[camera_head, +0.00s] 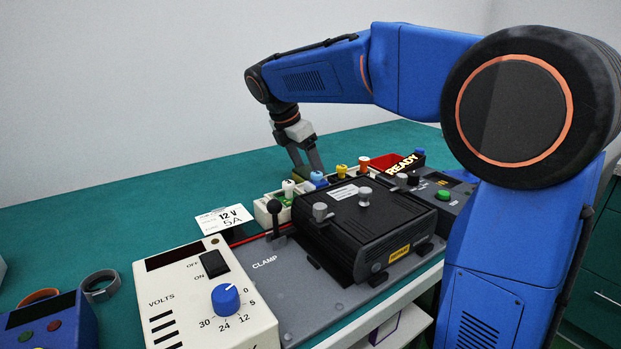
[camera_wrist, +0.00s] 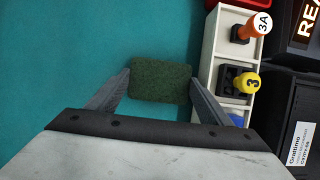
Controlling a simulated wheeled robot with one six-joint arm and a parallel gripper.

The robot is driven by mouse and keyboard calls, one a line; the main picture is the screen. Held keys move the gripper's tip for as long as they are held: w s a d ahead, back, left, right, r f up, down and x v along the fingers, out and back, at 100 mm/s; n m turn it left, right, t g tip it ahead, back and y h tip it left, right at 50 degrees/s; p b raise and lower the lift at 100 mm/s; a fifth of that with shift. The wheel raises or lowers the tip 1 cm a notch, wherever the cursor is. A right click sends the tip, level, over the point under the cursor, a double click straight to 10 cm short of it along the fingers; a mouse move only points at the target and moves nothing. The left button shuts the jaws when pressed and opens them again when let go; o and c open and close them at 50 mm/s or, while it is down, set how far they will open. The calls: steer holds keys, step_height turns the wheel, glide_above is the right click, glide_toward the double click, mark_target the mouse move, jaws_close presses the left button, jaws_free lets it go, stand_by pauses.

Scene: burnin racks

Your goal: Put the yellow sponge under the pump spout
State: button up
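The sponge (camera_wrist: 160,81) shows a dark green, rough top face in the wrist view. In the head view it is a small olive-yellow block (camera_head: 301,174) at my fingertips, at the far side of the bench. My gripper (camera_wrist: 160,78) points down, with one finger against each side of the sponge and no clear gap. My gripper also shows in the head view (camera_head: 308,165). The sponge is at or just above the green bench top; I cannot tell which. I see no pump spout in either view.
A white rack (camera_head: 270,209) with coloured plugs stands close right of my gripper. A black unit (camera_head: 365,228) sits on a grey clamp plate, with a READY sign (camera_head: 403,163) behind. A power supply (camera_head: 205,292) stands front left. The green bench (camera_head: 130,205) is clear at back left.

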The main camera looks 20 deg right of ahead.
mark_target(308, 172)
steer(key=shift+c, duration=0.5)
step_height(308, 172, up, 10)
stand_by(0.4)
